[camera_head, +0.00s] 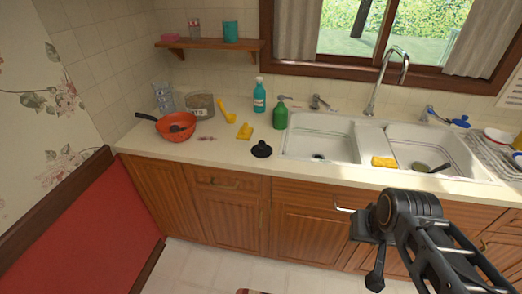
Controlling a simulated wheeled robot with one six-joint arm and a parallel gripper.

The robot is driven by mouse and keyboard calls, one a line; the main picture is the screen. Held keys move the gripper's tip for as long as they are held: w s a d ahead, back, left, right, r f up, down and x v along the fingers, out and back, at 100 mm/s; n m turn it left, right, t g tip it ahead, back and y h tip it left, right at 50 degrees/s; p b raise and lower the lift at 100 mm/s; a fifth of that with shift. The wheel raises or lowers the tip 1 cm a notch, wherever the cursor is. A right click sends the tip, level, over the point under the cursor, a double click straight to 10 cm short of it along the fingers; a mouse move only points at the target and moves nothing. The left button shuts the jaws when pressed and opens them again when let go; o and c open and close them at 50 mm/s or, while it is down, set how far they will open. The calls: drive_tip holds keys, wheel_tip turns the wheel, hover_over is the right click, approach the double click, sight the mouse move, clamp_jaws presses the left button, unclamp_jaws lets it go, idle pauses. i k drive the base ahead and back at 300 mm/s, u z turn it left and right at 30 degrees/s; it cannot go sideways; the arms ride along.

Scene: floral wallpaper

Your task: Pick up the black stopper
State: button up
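The black stopper (262,150) lies on the countertop, just left of the double sink. It has a wide round base and a small raised knob on top. My gripper (375,279) is at the lower right, pointing down in front of the cabinets. It is well apart from the stopper, to its right and lower in the picture. Its fingers are dark and overlap in this view, so I cannot tell whether they are open or shut. I see nothing held in it.
The double sink (321,140) is to the right. The counter's front edge is clear before the stopper.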

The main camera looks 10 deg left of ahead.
sight(261, 149)
drive_tip(key=u, duration=1.25)
drive_tip(key=i, duration=0.85)
drive_tip(key=u, duration=1.15)
